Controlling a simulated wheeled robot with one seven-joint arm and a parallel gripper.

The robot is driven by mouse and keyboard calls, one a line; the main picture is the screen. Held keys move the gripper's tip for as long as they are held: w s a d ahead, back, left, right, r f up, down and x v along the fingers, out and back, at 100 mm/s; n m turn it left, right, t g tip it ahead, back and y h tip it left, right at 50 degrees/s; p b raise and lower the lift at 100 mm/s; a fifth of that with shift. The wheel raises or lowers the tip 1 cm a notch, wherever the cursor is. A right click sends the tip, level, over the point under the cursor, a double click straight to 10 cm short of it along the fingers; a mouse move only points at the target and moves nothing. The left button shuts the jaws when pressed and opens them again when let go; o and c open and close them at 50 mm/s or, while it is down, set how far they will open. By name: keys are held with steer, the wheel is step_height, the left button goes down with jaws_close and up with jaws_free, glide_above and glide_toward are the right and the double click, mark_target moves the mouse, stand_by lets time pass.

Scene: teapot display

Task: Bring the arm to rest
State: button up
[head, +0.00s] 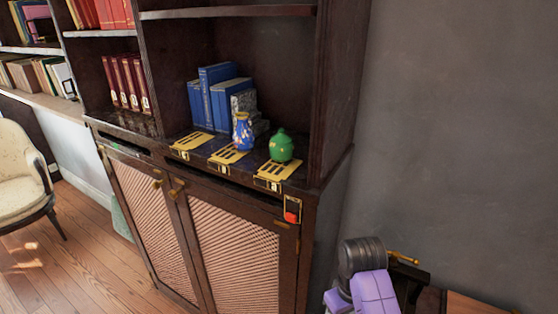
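A green lidded pot (281,147) with small yellow spots stands upright on the cabinet ledge at the right. A blue vessel (242,133) with yellow markings stands to its left. Three yellow slotted plates (192,141) lie along the ledge. The middle plate (225,157) lies in front of the blue vessel, the right plate (284,170) in front of the green pot. The left plate has no vessel on it. Part of my arm, purple and dark grey, shows at the bottom right, well apart from the vessels. I cannot make out my gripper's fingers.
A red piece (292,217) sits in a brass frame on the cabinet's front right. A cream chair (18,172) stands at the left. The wooden floor before the cabinet is clear.

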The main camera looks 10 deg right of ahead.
steer(key=w+r+m+t, duration=0.1)
steer(key=w+r+t, duration=0.3)
steer(key=w+t, duration=0.4)
steer(key=s+r+m+t+b, duration=0.1)
steer(key=s+r+t+b, duration=0.1)
steer(key=s, duration=1.9)
steer(key=s+r+m+t+b, duration=0.1)
steer(key=s+r+t, duration=0.3)
steer(key=s, duration=1.8)
steer(key=shift+r+b, duration=0.4)
steer(key=shift+r, duration=0.55)
